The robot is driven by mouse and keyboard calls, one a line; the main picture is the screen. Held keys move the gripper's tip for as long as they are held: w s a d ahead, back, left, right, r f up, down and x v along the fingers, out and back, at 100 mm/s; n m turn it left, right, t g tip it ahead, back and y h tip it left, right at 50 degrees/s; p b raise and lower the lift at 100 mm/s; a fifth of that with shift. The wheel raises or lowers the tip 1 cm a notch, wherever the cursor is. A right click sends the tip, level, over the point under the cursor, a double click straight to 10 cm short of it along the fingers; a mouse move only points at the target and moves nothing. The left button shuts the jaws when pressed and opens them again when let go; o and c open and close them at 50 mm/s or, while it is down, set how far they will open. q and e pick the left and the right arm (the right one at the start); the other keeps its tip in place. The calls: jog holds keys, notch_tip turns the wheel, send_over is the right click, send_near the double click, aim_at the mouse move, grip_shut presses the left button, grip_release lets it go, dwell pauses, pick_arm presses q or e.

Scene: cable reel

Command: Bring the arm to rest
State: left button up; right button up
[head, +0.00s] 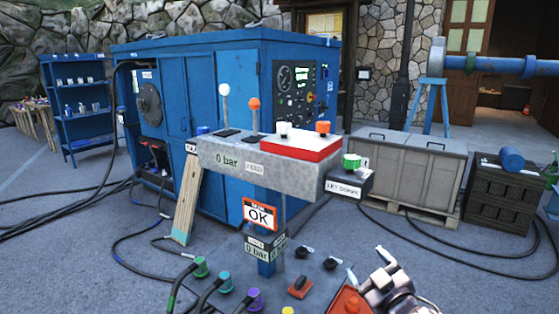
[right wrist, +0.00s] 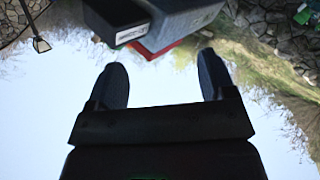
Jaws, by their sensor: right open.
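My right gripper (head: 366,266) shows at the lower right of the head view, in front of and to the right of the grey control console (head: 225,158). In the right wrist view its two dark fingers stand wide apart with nothing between them (right wrist: 161,80). Beyond the fingertips in that view are the underside of a grey and black box (right wrist: 180,22) and a bit of red (right wrist: 160,50). I cannot tell the exact gap to them. My left gripper is not in view.
The console carries a white lever (head: 224,90), an orange lever (head: 254,103) and a red panel (head: 300,147). Below it are coloured hose couplings (head: 200,267) and a red block (head: 350,302). A blue machine (head: 190,90), grey crate (head: 415,165) and dark crate (head: 500,190) stand behind.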

jog(key=s+d+f+m+g+h, duration=0.2)
jog(key=s+d+f+m+g, duration=0.1)
jog(key=s+f, duration=1)
jog(key=s+d+f+m+g+h, duration=0.3)
jog(key=s+d+f+m, duration=0.2)
jog(key=s+f, duration=0.8)
jog(key=s, duration=0.3)
jog(key=shift+f+g+h, duration=0.15)
jog(key=shift+g+h, duration=0.15)
